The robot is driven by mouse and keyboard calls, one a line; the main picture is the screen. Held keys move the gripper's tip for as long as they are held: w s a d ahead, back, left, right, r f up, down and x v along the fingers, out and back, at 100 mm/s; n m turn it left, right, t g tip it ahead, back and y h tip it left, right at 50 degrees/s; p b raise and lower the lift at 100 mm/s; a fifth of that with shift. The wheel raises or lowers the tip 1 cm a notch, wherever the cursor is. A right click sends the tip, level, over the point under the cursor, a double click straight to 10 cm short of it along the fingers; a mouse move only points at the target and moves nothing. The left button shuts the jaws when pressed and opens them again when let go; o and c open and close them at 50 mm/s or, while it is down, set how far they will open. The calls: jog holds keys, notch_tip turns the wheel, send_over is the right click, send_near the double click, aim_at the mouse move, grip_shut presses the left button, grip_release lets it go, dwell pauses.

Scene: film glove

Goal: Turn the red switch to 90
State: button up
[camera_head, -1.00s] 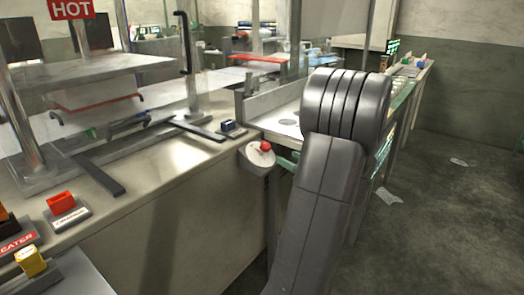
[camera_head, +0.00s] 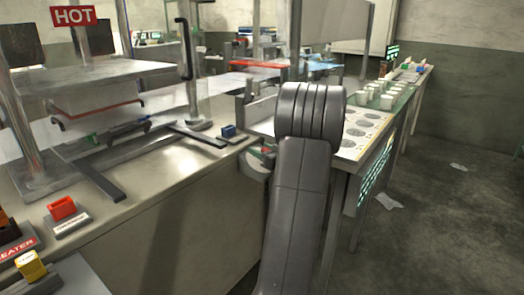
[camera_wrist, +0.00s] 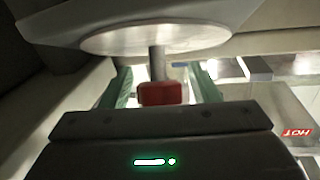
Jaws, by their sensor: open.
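The red switch is a red knob (camera_wrist: 161,93) on a short grey stem, standing out from a round white dial plate (camera_wrist: 155,38) in the wrist view. In the head view the dial (camera_head: 256,166) sits at the end of the bench, with a little of its red knob (camera_head: 268,150) showing. My gripper (camera_wrist: 161,78) is open, with one green finger on each side of the stem and knob. I see gaps on both sides, so it does not grip the knob. My arm hides part of the dial in the head view.
A red block-like switch (camera_head: 62,208), a yellow one (camera_head: 30,266) and a small blue one (camera_head: 228,131) stand on the bench. The press with a HOT sign (camera_head: 73,16) is at left. A table with white cups (camera_head: 375,92) lies beyond my arm. The floor at right is mostly clear.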

jog(key=c, duration=1)
jog(key=shift+o, duration=0.2)
